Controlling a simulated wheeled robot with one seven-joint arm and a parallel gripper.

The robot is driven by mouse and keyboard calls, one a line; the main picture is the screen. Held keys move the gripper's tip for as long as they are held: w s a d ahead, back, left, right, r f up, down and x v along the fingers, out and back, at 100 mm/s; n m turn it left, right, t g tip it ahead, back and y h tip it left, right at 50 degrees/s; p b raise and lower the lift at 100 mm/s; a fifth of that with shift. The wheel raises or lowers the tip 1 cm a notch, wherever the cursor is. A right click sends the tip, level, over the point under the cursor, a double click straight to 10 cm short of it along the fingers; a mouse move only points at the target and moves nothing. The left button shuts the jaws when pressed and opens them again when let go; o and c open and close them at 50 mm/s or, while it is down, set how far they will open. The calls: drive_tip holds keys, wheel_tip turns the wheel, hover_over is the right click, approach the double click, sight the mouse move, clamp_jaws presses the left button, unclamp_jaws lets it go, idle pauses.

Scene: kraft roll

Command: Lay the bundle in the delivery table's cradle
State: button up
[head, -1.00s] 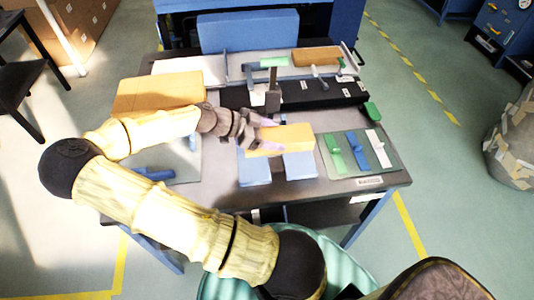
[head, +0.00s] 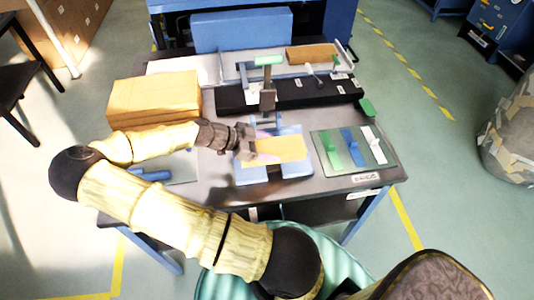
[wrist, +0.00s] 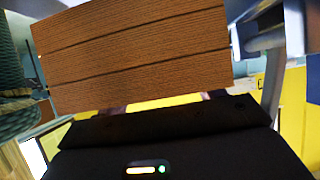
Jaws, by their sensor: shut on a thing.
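The bundle (head: 283,149) is a flat orange-tan block in the head view. In the wrist view the bundle (wrist: 135,55) is a brown layered block with dark lines across it. My gripper (head: 258,146) is shut on its left end. The light blue cradle (head: 246,176) is on the dark delivery table (head: 220,195), directly under the bundle in the head view. Blue parts of the cradle show in front of the bundle and behind it. The bundle hides the cradle's middle, and I cannot tell whether the two touch.
A board with green, blue and white tabs (head: 350,150) lies right of the cradle. A large tan block (head: 153,100) stands at the back left. A black bar (head: 310,92) with a green-topped post (head: 268,85) runs behind. A blue handle (head: 150,175) lies at the left.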

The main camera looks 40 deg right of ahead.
drive_tip(key=shift+d, duration=0.2)
drive_tip(key=shift+s+f, duration=0.15)
drive_tip(key=shift+f, duration=0.25)
drive_tip(key=shift+a+f, duration=0.1)
drive_tip(key=shift+f, duration=1.35)
drive_tip(key=o, duration=1.2)
drive_tip(key=shift+c, duration=0.2)
drive_tip(key=b+v, duration=0.1)
drive_tip(key=v, duration=1.1)
